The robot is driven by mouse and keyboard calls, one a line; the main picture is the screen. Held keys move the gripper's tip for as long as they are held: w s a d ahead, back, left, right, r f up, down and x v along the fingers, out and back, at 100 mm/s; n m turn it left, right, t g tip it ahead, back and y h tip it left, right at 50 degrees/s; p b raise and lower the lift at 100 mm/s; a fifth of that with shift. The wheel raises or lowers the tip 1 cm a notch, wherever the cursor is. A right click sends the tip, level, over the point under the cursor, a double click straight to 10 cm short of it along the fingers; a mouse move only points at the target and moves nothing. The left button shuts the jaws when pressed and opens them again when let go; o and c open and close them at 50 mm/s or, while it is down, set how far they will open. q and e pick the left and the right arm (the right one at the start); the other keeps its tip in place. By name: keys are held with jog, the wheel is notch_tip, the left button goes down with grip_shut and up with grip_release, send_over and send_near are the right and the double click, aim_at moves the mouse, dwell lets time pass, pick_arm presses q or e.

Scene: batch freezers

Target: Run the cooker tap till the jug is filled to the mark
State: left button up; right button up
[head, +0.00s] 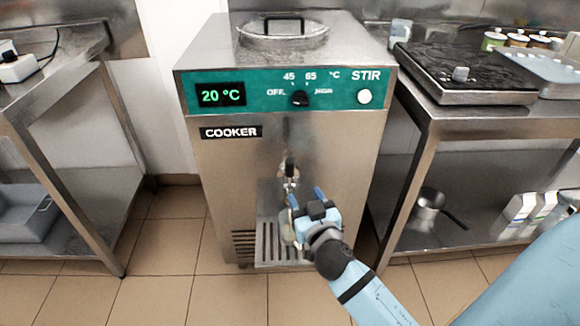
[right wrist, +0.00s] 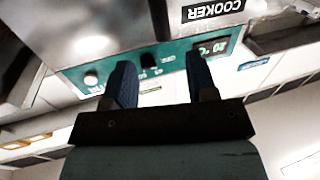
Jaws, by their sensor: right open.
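The steel cooker (head: 222,165) stands ahead, its green panel reading 20 °C. Its tap (head: 289,178), with a dark upright handle, sticks out of the front above a slatted drip tray (head: 272,254). My right gripper (head: 306,196) is open, just below and right of the tap, fingers pointing up. In the right wrist view the gripper (right wrist: 160,72) has nothing between its blue fingers, and the panel shows upside down. A pale shape beside the gripper over the tray may be the jug; it is mostly hidden, and no mark or liquid level shows. My left gripper is out of view.
A steel table (head: 60,85) stands left, with a grey bin on its lower shelf. A right-hand bench (head: 425,125) carries a dark-topped device and small tubs; a saucepan (head: 428,205) and cartons sit below. Tiled floor is clear in front.

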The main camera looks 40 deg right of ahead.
aim_at(291, 171)
jog(key=p+x, duration=0.1)
jog(key=x, duration=0.9)
jog(key=shift+p+x, duration=0.3)
jog(key=shift+x, duration=0.6)
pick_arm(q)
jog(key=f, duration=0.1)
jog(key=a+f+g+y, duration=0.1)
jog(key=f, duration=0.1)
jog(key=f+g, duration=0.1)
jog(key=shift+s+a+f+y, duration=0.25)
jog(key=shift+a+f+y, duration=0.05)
